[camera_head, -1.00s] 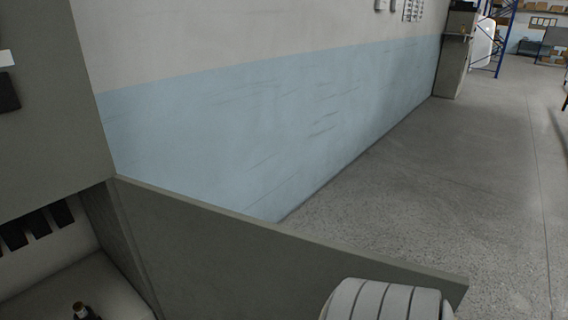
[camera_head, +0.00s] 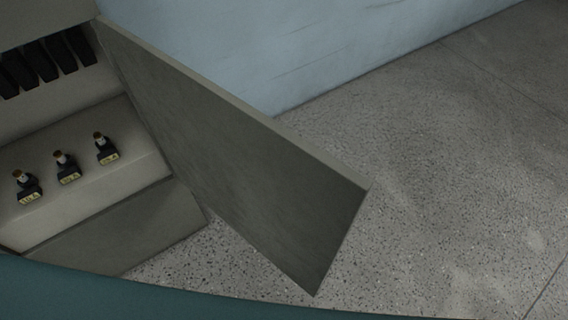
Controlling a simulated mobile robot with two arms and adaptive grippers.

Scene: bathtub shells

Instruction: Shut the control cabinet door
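The control cabinet door (camera_head: 240,160) is a flat grey panel. It stands open, hinged at its left edge on the cabinet and swung out to the right over the floor. The cabinet (camera_head: 85,135) is at the left, with its inside exposed. Inside are several black slots in a row (camera_head: 45,60) and three small dark switches with yellow labels (camera_head: 67,168) on a sloped light panel. Neither of my grippers shows in the head view, so nothing is seen touching the door.
A light blue wall (camera_head: 270,45) runs behind the door. The speckled grey floor (camera_head: 450,170) to the right of the door is clear. A dark teal curved edge crosses the bottom of the view.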

